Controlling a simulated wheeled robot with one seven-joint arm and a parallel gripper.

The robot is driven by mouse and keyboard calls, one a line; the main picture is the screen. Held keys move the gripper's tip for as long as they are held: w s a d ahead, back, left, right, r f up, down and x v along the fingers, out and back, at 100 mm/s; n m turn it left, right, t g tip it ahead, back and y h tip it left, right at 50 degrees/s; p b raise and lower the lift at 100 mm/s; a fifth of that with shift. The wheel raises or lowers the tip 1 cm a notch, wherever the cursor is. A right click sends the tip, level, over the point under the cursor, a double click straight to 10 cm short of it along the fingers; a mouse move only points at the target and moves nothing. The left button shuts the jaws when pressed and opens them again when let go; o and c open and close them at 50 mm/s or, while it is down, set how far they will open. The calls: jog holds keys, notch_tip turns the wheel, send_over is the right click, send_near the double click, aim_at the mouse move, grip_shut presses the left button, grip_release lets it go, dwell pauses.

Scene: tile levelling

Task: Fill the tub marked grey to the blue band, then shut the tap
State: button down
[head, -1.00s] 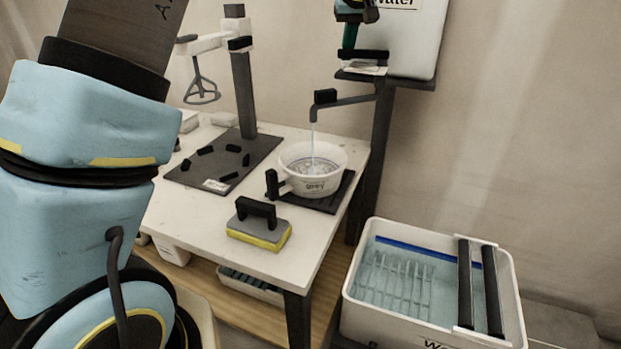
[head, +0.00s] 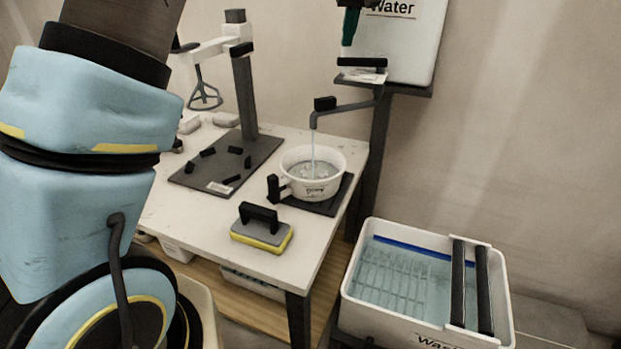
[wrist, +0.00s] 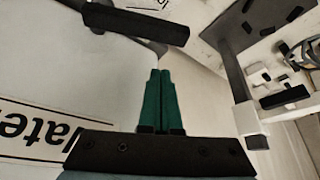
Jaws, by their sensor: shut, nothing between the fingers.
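The white tub marked grey (head: 313,185) stands on a dark pad on the table, its black handle to the left. A thin water stream (head: 313,146) falls into it from the tap spout (head: 342,108). Water shows inside, but I cannot make out a blue band in this tub or the exact level. A black lever (head: 362,62) sits above the spout at the water tank (head: 405,45). My gripper (head: 347,44) is just above this lever, its green fingers pointing down. In the wrist view the fingers (wrist: 160,72) are together and empty, with a black bar (wrist: 135,22) beyond their tips.
A yellow and grey sponge float (head: 262,230) lies at the table's front. A mixer stand (head: 246,95) with a dark base and several black pieces stands left. A wash tub (head: 420,322) with water, a blue band and two black rollers stands at lower right.

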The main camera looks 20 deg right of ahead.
aim_at(348, 77)
jog(key=s+b, duration=0.1)
jog(key=s+a+b, duration=0.1)
jog(key=shift+s+f, duration=0.15)
jog(key=shift+s, duration=0.25)
jog(key=shift+s+a+b, duration=0.35)
jog(key=shift+s+b, duration=0.1)
jog(key=shift+s, duration=0.25)
jog(key=shift+s+a+b, duration=0.3)
jog(key=shift+s+b, duration=0.15)
jog(key=shift+s, duration=0.25)
jog(key=shift+f+b, duration=1.8)
jog(key=shift+f, duration=0.6)
dwell(3.6)
